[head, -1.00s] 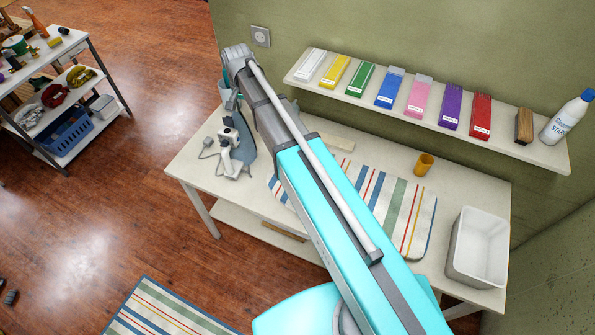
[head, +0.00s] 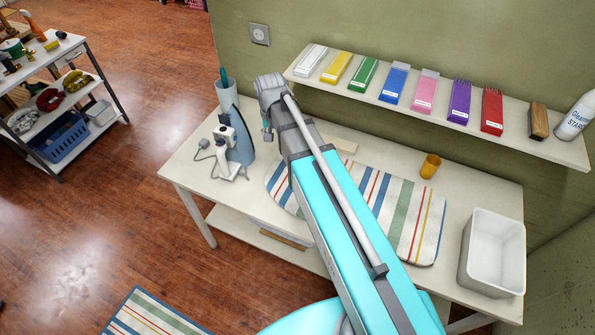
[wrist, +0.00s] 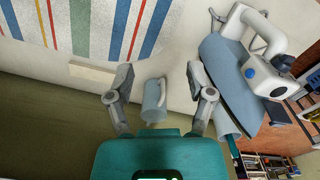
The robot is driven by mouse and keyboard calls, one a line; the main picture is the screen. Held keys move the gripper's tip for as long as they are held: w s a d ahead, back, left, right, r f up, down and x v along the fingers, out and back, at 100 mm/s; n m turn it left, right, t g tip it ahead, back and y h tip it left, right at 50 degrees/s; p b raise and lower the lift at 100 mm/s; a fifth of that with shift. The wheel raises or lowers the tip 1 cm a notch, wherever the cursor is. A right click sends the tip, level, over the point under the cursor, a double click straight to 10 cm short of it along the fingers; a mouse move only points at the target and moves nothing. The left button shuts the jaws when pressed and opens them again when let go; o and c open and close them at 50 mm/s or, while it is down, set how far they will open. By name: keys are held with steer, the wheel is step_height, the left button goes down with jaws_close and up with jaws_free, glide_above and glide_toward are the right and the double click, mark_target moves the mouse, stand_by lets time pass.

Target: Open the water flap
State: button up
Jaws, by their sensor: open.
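The iron (head: 228,148), white with a blue-grey body, stands on the left part of the table. In the wrist view the iron (wrist: 250,75) is at the upper right, with a white handle and a blue knob; I cannot make out the water flap clearly. My gripper (wrist: 159,68) is open and empty, its fingers apart, to the side of the iron and not touching it. In the head view my arm mostly hides the gripper, just right of the iron. A light grey-blue jug (wrist: 154,101) shows between the fingers, beyond them.
A striped ironing mat (head: 428,222) covers the table's middle. A white bin (head: 476,262) and an orange cup (head: 430,166) are at the right. A wall shelf (head: 400,108) with coloured boxes hangs behind. A grey-blue container (head: 221,93) stands behind the iron.

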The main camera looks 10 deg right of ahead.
steer(key=s+d+f+n+b, duration=0.1)
steer(key=s+d+f+b, duration=0.4)
steer(key=s+f+b, duration=0.1)
steer(key=shift+s+d+f+n+b, duration=0.2)
steer(key=shift+s+f+n+b, duration=0.15)
steer(key=shift+s+f, duration=0.45)
steer(key=shift+s+r, duration=0.2)
steer(key=shift+r, duration=0.05)
steer(key=shift+n, duration=0.55)
steer(key=s+d, duration=0.1)
steer(key=s, duration=0.1)
steer(key=s+d, duration=0.1)
steer(key=s, duration=0.1)
steer(key=shift+d, duration=0.15)
stand_by(0.4)
steer(key=shift+c, duration=0.8)
